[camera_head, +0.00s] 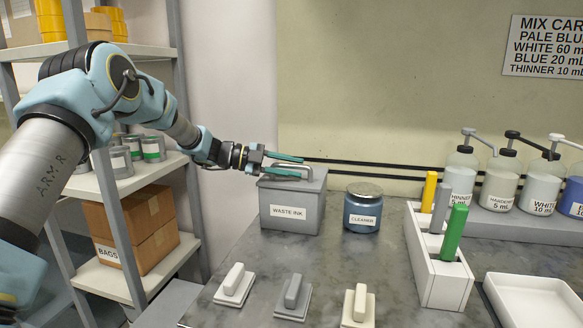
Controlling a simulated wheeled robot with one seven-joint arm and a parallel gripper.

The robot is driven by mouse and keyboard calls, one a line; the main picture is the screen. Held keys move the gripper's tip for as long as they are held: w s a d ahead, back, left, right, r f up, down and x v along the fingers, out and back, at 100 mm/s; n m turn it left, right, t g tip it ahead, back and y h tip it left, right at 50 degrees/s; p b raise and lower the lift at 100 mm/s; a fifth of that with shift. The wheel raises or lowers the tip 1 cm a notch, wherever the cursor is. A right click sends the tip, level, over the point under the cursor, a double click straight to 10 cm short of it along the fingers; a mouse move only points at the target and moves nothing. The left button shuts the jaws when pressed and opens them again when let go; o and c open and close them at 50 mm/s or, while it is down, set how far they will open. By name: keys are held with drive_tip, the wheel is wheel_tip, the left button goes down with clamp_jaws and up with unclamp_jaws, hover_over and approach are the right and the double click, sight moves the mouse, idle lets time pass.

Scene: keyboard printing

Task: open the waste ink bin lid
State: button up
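The waste ink bin (291,215) is a grey box with a "WASTE INK" label, standing at the back left of the grey worktop. Its grey lid (313,182) lies flat and closed on top, with a light grey bar handle (308,170). My gripper (301,167) reaches in from the left, just over the lid. Its two green fingers are spread apart, one behind and one in front in the picture, close around the handle. I cannot tell whether either finger touches the handle.
A blue cleaner jar (362,214) stands right of the bin. A white holder (435,262) with coloured upright pieces is further right, near pump bottles (500,181) and a white tray (530,300). Several handled blocks (293,298) line the front. Shelving (115,170) stands left.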

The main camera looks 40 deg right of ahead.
clamp_jaws()
idle(1.1)
